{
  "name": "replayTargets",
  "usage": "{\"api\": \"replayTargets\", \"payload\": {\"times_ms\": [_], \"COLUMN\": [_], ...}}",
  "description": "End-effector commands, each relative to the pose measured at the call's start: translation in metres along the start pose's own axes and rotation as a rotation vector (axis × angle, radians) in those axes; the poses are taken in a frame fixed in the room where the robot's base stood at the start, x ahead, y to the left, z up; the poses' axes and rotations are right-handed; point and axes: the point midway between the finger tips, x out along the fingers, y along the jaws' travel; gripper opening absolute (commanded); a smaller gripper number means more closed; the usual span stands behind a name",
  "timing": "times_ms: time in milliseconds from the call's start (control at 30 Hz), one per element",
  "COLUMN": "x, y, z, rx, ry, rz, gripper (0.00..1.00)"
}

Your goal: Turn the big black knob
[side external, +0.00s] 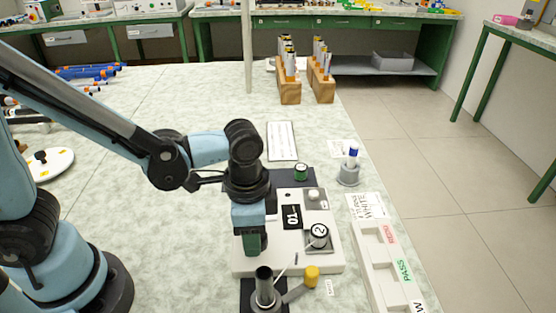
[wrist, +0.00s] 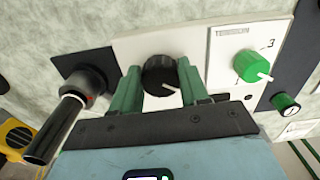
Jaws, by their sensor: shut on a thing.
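The big black knob (wrist: 161,75) sits on a pale panel (wrist: 130,47), with a white pointer mark on its near side. My gripper (wrist: 160,86) is shut on the knob, with one green finger on each side of it. In the side external view my gripper (side external: 253,243) points down at the left part of the panel (side external: 297,263). There it hides the black knob.
A smaller green knob (wrist: 251,65) with a number scale is right of the black knob. A labelled white tray (side external: 372,255) lies to the right.

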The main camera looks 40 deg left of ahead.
Motion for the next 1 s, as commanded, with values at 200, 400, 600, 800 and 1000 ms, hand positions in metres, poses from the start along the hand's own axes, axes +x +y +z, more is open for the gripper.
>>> {"api": "replayTargets", "payload": {"times_ms": [200,400,600,800,1000], "x": [-0.0001,-0.0001,0.0,0.0,0.0], "y": [0.0016,0.0027,0.0037,0.0046,0.0054], "z": [0.0,-0.0004,-0.0009,-0.0017,-0.0027], "rx": [-0.205,-0.395,-0.584,-0.774,-0.964], "ry": [-0.001,0.0,0.0,-0.001,-0.001], "rz": [0.001,0.001,0.001,0.0,0.0], "gripper": [0.14,0.14,0.14,0.14,0.14]}}
